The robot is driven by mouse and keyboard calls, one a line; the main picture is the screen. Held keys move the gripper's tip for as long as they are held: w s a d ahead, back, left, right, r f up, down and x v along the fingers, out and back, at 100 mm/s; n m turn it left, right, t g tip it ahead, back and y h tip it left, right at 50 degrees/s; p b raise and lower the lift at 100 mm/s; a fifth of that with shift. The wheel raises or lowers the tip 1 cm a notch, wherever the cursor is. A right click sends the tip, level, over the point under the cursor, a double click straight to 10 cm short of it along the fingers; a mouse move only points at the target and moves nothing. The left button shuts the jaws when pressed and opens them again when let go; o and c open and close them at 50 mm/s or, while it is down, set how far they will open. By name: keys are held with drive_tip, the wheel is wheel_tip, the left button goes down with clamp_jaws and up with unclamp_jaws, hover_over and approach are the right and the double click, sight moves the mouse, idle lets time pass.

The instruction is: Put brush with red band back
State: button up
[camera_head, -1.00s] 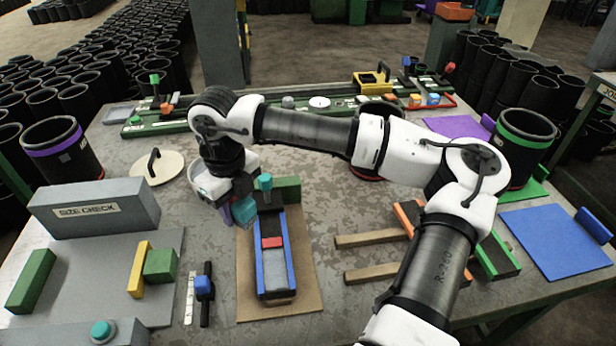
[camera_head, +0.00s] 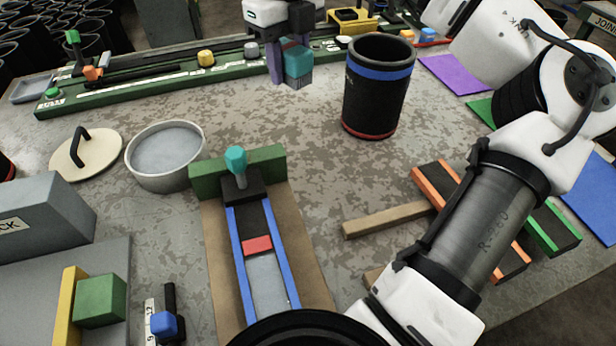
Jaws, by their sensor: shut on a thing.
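The brush with red band (camera_head: 297,62) is in my gripper at the top centre of the head view. It has a teal body, a thin dark red band near its top and a darker lower end pointing down. My gripper (camera_head: 291,60) is shut on it, with purple-grey fingers on both sides. The brush appears above the table, in front of the long green rail and left of the black sleeve with a blue band. I cannot tell its exact height.
The black sleeve (camera_head: 376,95) stands right of the brush. A round grey pan (camera_head: 165,158) and a cream lid (camera_head: 86,155) lie at left. The long green rail (camera_head: 150,88) crosses the back. A blue-railed fixture (camera_head: 238,240) stands in front. Table between pan and sleeve is clear.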

sight(309, 48)
drive_tip(key=d, duration=0.1)
drive_tip(key=d+r+b, duration=0.1)
drive_tip(key=shift+s+d, duration=0.3)
drive_tip(key=shift+d, duration=0.25)
wheel_tip(309, 48, down, 19)
drive_tip(key=shift+f+b, duration=0.2)
drive_tip(key=shift+b, duration=0.15)
drive_tip(key=shift+f, duration=0.1)
drive_tip(key=shift+f+b, duration=0.15)
drive_tip(key=shift+b, duration=0.15)
drive_tip(key=o, duration=1)
drive_tip(key=shift+c, duration=0.2)
wheel_tip(309, 48, up, 13)
drive_tip(key=shift+f+p, duration=0.2)
drive_tip(key=shift+p, duration=0.2)
